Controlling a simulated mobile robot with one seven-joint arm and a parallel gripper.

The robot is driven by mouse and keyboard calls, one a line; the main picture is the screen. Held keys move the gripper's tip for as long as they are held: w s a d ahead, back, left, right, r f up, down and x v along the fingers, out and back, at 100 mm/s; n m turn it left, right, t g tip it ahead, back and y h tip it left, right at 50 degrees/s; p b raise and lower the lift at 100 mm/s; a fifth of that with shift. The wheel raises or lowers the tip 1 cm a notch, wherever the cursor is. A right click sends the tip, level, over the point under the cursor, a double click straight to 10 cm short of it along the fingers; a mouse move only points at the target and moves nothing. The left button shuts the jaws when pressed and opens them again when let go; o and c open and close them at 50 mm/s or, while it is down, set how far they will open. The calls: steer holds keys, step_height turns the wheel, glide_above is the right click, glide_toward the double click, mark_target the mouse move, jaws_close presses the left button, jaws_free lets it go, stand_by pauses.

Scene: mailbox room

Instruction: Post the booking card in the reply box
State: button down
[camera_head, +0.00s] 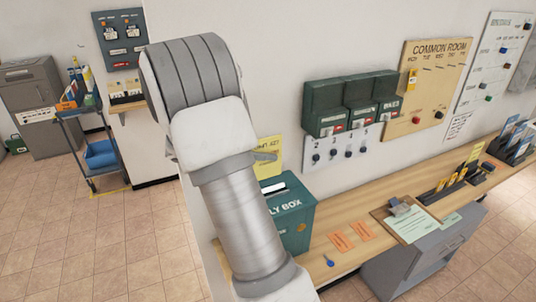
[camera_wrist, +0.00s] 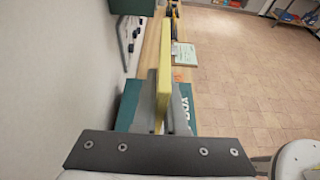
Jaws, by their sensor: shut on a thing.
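The booking card appears to be the yellow card (camera_head: 269,146), which shows printed text above the reply box in the head view. In the wrist view the yellow card (camera_wrist: 165,58) is nearly edge-on, upright between the fingers. My gripper (camera_wrist: 161,110) is shut on it. In the head view my arm hides most of the gripper. The teal reply box (camera_head: 296,213) stands on the counter below, its left side and part of its lettering hidden by my arm. A pale strip shows on its top. The box (camera_wrist: 129,107) also shows behind the fingers, with a gap I cannot judge.
The wooden counter (camera_head: 345,218) runs right along the wall, carrying orange slips (camera_head: 341,242), a clipboard (camera_head: 408,218) and a black rack (camera_head: 441,191). Green wall boxes (camera_head: 326,108) hang above it. A blue trolley (camera_head: 88,140) stands at left.

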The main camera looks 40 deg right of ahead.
steer(key=shift+f+b, duration=1.45)
steer(key=shift+f, duration=0.4)
steer(key=shift+f+b, duration=1.1)
steer(key=shift+f, duration=0.9)
steer(key=shift+f, duration=0.1)
steer(key=shift+f+b, duration=0.95)
steer(key=shift+f, duration=0.9)
steer(key=c, duration=0.9)
jaws_free()
steer(key=shift+w+a+r, duration=0.1)
steer(key=shift+a, duration=0.05)
steer(key=b+v, duration=0.1)
steer(key=v, duration=1.6)
steer(key=shift+a, duration=0.15)
